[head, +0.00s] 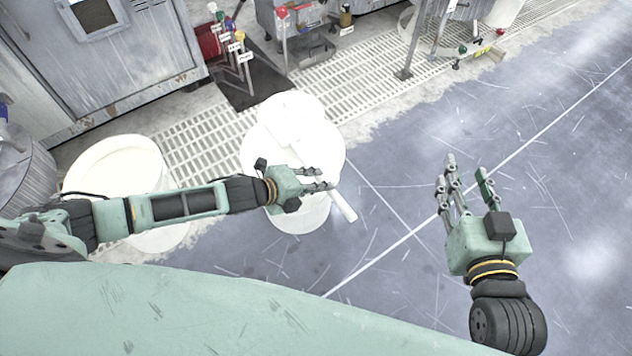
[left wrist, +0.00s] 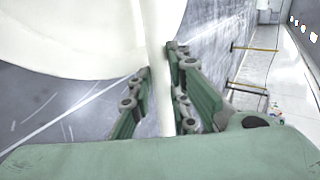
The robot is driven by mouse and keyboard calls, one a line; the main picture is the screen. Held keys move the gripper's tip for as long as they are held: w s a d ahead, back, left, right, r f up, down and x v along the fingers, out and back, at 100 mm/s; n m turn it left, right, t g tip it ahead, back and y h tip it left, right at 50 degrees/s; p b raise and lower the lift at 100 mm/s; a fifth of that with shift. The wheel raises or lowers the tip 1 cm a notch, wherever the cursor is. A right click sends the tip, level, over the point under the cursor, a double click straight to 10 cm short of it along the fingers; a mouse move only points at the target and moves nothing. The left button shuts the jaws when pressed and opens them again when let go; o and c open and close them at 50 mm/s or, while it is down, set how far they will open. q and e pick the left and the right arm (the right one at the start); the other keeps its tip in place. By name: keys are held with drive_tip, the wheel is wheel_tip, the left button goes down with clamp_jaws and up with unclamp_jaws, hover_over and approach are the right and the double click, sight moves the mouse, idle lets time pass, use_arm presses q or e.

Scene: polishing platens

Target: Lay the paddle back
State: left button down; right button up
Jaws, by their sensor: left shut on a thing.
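The white paddle (head: 344,206) lies slanted across the white round tub (head: 308,214); its handle end sticks out past the tub's right side. My left gripper (head: 326,180) is over the tub's right part, shut on the paddle's handle. In the left wrist view the handle (left wrist: 158,75) runs upright between the fingers of my left gripper (left wrist: 159,80). The far end of the paddle blends with the white tub, so I cannot tell whether it rests on it. My right gripper (head: 466,172) is empty and open, above the grey floor to the right.
Another white tub (head: 117,160) stands at the left, under my left arm. A grey cabinet (head: 110,60) is behind it. White floor grating (head: 200,135) runs behind the tubs, with labelled posts (head: 241,55) at the back. The grey floor (head: 400,210) at the right is clear.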

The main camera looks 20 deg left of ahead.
use_arm(q)
drive_tip(key=shift+f, duration=0.1)
use_arm(e)
drive_tip(key=shift+w+a+r, duration=0.1)
drive_tip(key=shift+r, duration=0.15)
use_arm(q)
drive_tip(key=c, duration=1.6)
unclamp_jaws()
drive_tip(key=shift+o, duration=0.2)
